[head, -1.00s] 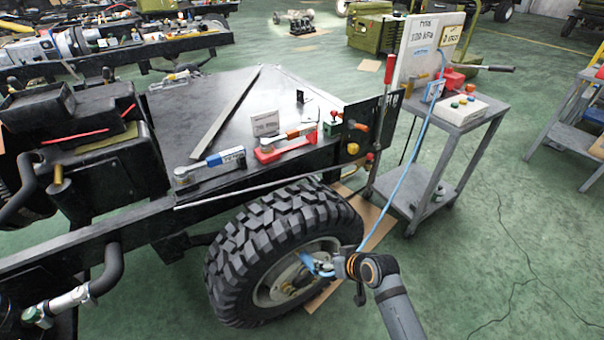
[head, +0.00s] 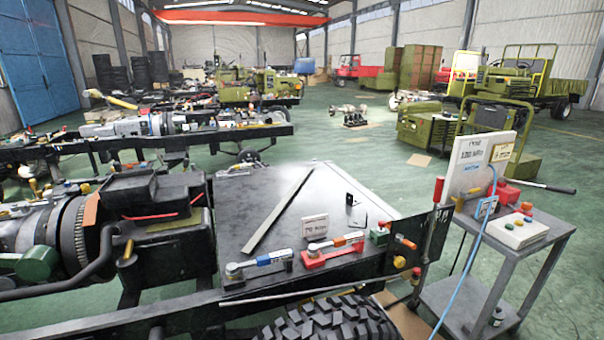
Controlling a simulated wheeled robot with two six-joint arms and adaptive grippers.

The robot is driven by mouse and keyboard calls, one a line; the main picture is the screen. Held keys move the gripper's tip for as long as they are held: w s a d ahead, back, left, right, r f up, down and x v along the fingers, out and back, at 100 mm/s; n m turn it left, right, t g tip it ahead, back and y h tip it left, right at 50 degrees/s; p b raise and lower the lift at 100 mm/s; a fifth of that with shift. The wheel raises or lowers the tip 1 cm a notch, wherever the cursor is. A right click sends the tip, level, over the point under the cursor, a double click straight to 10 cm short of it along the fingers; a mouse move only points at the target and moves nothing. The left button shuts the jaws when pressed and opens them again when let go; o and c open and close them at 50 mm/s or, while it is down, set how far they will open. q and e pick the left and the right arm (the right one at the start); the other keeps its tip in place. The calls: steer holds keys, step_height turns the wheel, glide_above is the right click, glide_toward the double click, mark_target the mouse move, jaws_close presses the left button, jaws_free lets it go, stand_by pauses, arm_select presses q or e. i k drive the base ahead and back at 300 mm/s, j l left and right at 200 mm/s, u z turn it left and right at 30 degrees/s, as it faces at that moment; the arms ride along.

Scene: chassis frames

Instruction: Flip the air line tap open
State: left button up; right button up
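Two lever fittings sit along the front edge of the dark chassis plate (head: 290,196). One has a blue handle (head: 272,259) lying flat to the right of a grey pivot. The other has an orange-and-white handle (head: 336,243) above a red base (head: 325,259). A green block with a red top (head: 380,236) stands to their right. A black panel (head: 412,230) at the plate's corner carries a yellow-orange knob (head: 400,262). I cannot tell which of these is the air line tap. Neither of my grippers is in view.
A tyre (head: 330,320) lies below the plate's edge. A grey cart (head: 558,232) at right holds a button box (head: 517,231) and a sign board. A blue hose (head: 466,268) hangs from it. A tall red-handled lever (head: 438,190) stands between cart and chassis. Green floor is open behind.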

mark_target(462, 194)
steer(key=i+l+z, duration=0.4)
steer(key=i+l, duration=0.2)
steer(key=l, duration=0.35)
steer(key=i+l+z, duration=0.45)
steer(key=i+l, duration=0.3)
